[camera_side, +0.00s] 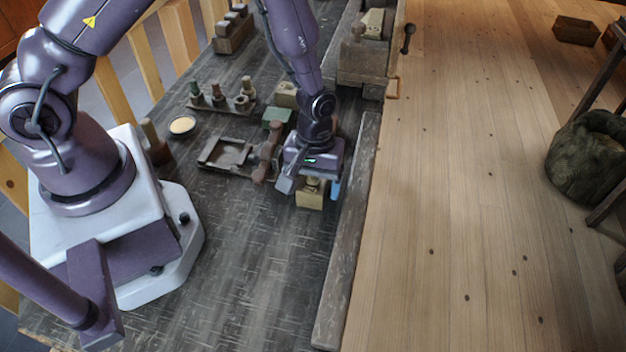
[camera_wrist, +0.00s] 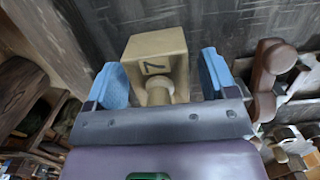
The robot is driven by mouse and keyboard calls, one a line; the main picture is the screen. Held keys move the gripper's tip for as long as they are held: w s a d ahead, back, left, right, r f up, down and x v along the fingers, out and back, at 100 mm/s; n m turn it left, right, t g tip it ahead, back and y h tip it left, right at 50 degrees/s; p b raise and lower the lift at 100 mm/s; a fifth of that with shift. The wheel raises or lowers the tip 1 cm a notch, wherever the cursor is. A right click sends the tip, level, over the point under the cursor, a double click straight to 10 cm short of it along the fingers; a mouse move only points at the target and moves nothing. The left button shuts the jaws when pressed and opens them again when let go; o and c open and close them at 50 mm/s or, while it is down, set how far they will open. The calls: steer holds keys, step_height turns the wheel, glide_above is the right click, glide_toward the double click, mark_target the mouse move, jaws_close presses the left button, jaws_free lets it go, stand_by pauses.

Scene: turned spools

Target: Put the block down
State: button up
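The block (camera_side: 309,199) is a pale yellow-tan cube with a turned knob on it, directly below my gripper in the side view. In the wrist view the block (camera_wrist: 154,50) shows a dark mark like a 7 on one face, with its knob pointing toward the camera. My gripper (camera_wrist: 162,80) has two blue fingers standing apart on either side of the knob, which they do not touch. A gap shows between block and right finger. In the side view my gripper (camera_side: 312,187) is low over the dark bench. Whether the block's underside touches the bench is hard to tell.
A reddish-brown turned piece (camera_side: 267,153) and a shallow wooden tray (camera_side: 210,163) lie left of my gripper. A green box (camera_side: 278,117) stands behind. A raised wooden edge (camera_side: 347,240) borders the bench at right. The front of the bench is clear.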

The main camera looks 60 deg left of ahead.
steer(key=s+a+r+m+t, duration=0.2)
steer(key=r, duration=1.1)
steer(key=s+a+r+m+t, duration=0.1)
steer(key=a+r+m, duration=0.1)
steer(key=r, duration=1.1)
steer(key=s+a+r+m+t+y, duration=0.1)
steer(key=s+a+r+m+t, duration=0.1)
steer(key=s+r+m, duration=0.3)
steer(key=s+r+t, duration=0.1)
steer(key=s+r, duration=0.1)
steer(key=s, duration=0.2)
steer(key=shift+s+a+r+t, duration=0.3)
steer(key=shift+a+r, duration=0.05)
